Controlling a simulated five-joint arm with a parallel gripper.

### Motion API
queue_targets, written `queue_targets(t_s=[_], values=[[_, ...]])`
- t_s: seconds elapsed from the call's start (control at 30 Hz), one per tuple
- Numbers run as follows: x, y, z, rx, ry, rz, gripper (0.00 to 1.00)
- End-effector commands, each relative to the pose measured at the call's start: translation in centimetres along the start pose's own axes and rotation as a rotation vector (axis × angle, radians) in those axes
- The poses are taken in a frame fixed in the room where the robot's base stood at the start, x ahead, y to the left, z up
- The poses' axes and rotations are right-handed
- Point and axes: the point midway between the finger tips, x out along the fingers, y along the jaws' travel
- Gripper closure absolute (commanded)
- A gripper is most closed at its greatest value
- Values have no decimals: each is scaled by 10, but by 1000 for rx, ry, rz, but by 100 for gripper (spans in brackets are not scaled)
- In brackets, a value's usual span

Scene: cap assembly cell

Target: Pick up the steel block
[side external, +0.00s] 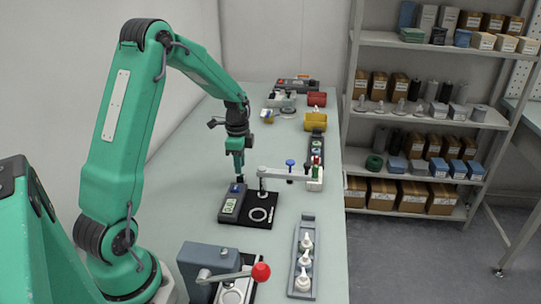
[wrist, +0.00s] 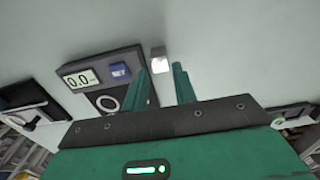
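A small pale metallic block (wrist: 159,62), which looks like the steel block, shows in the wrist view beside the far right corner of a measuring device. My gripper (wrist: 161,74) is open, its two green fingers apart. The block appears beyond the fingertips, between them and closer to the left finger. I cannot tell how large the gap to it is. In the side view my gripper (side external: 239,174) points down just behind the device, and I cannot make out the block there.
The grey measuring device (side external: 231,203) has a display reading 0.0, a blue button (wrist: 120,69) and a black base with a white ring. A tray of white parts (side external: 303,262) and a red-knobbed press (side external: 215,270) are nearer.

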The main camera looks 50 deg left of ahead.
Motion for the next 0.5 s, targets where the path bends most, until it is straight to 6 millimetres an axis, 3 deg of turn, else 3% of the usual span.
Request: queue_targets(t_s=[0.27, 0.5], values=[[7, 1, 0, 0, -1, 2, 73], [32, 1, -1, 0, -1, 3, 73]])
